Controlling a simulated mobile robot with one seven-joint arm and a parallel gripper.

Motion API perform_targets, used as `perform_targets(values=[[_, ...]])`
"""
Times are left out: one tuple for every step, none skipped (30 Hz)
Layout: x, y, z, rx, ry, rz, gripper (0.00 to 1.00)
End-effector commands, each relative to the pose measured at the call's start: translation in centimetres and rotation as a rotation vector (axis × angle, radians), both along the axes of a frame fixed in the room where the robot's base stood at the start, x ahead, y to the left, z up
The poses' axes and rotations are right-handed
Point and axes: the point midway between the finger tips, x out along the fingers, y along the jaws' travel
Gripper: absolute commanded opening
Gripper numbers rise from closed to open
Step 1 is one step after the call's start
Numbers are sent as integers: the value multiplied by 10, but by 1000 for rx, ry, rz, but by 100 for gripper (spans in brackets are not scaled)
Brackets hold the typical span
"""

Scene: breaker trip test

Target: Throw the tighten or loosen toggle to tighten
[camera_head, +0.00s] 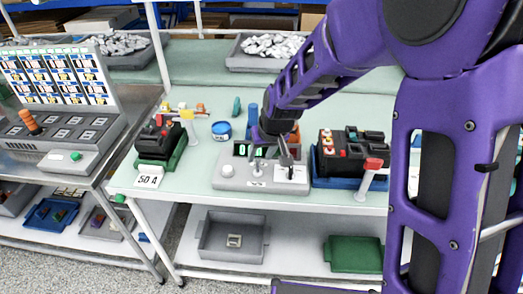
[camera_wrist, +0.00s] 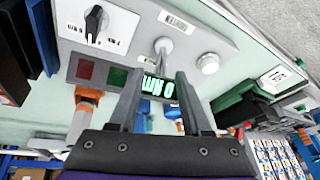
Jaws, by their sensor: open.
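In the head view the toggle (camera_head: 257,165) stands on the sloping front of the control box (camera_head: 225,183). My gripper (camera_wrist: 160,74) is open, with one finger on each side of the lever's line. The lever shows just past and between the fingertips; I cannot tell contact or which way it is thrown. The gripper (camera_head: 272,158) also shows low over the box in the head view. The toggle's small lettering is unreadable.
The box also carries a black rotary knob (camera_wrist: 96,20), a white button (camera_wrist: 208,63) and a green lit display (camera_wrist: 152,86). Breakers on a green stand (camera_head: 158,145) and a blue stand (camera_head: 345,160) flank it. A "50 A" card (camera_head: 149,181) lies front left.

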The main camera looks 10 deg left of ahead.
Motion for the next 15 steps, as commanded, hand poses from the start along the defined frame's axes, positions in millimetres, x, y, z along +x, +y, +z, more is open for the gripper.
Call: perform_targets(values=[[2,3,-10,-1,3,2,48],[3,4,-14,-1,3,2,48],[5,5,-18,-1,3,2,48],[6,6,-22,-1,3,2,48],[7,7,-24,0,2,1,48],[9,7,-27,0,0,1,48],[9,8,-29,0,0,1,48],[10,8,-30,0,0,1,48],[10,9,-32,0,0,1,48],[11,9,-32,0,0,0,48],[11,9,-33,0,0,0,48],[11,9,-33,0,-1,0,48],[11,9,-33,0,-1,0,48],[11,9,-33,0,-1,0,48],[11,9,-33,0,-1,0,48]])
